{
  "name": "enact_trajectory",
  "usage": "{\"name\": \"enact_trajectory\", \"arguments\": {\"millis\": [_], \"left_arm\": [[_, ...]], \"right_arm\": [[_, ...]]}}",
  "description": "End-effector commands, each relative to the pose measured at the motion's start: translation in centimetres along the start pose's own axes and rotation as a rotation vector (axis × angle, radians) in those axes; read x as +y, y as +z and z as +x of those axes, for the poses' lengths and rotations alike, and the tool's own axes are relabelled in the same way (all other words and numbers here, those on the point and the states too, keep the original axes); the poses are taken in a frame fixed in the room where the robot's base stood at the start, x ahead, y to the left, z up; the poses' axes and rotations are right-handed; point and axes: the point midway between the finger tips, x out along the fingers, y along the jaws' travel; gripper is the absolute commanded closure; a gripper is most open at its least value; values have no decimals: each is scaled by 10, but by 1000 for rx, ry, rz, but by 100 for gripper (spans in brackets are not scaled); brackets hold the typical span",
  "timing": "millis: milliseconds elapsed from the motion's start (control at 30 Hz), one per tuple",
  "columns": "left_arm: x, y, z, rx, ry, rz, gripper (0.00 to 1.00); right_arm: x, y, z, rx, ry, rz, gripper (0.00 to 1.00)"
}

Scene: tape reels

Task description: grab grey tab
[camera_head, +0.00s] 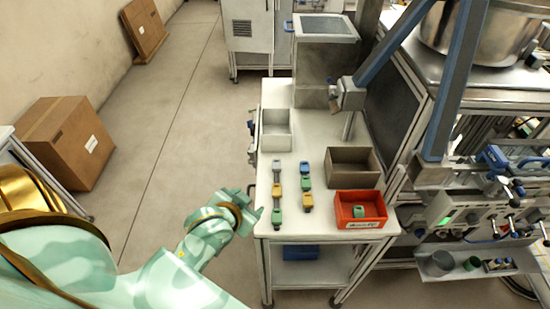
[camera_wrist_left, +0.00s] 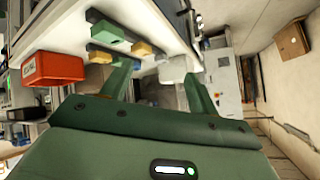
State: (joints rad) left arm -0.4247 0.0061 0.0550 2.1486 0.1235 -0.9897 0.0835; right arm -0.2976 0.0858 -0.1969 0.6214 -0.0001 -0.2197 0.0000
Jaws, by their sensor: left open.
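Small tabs stand in two columns on the white table (camera_head: 330,226). Yellow tabs (camera_head: 277,191) and green tabs (camera_head: 277,216) stand nearer. My left gripper (camera_head: 253,214) is open and empty, beside the table's left edge near the front green tab. In the left wrist view its fingers (camera_wrist_left: 162,84) are apart, with green tabs (camera_wrist_left: 106,31) and yellow tabs (camera_wrist_left: 141,48) beyond them. The right gripper is not seen.
A red bin (camera_head: 360,222) at the front right holds a green tab. A grey-brown bin (camera_head: 353,176) stands behind it, and a white bin (camera_head: 275,144) at the back left. A machine stands right of the table. Floor left of the table is open.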

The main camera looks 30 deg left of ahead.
Motion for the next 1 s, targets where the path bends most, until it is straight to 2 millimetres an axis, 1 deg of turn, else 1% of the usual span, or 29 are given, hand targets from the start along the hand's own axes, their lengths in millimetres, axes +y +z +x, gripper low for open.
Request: {"name": "enact_trajectory", "arguments": {"millis": [33,100,200,300,367,467,600,700,800,933,1000], "left_arm": [[-2,-5,9,37,2,-76,40],[-7,-13,18,93,4,-180,40],[-13,-22,27,158,4,-294,40],[-18,-28,37,195,2,-360,40],[-18,-30,46,203,3,-373,40],[-19,-35,69,204,3,-374,40],[-20,-41,104,203,2,-371,40],[-21,-45,124,202,2,-371,40],[-21,-48,136,201,3,-370,40],[-22,-51,144,202,3,-371,40],[-21,-54,153,202,3,-371,40]], "right_arm": [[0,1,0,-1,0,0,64],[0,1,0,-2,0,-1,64],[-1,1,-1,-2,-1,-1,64],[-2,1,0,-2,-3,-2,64],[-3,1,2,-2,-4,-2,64],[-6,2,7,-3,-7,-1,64],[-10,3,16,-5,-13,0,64],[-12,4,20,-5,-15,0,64],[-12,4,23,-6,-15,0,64],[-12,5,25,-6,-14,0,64],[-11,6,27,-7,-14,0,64]]}}
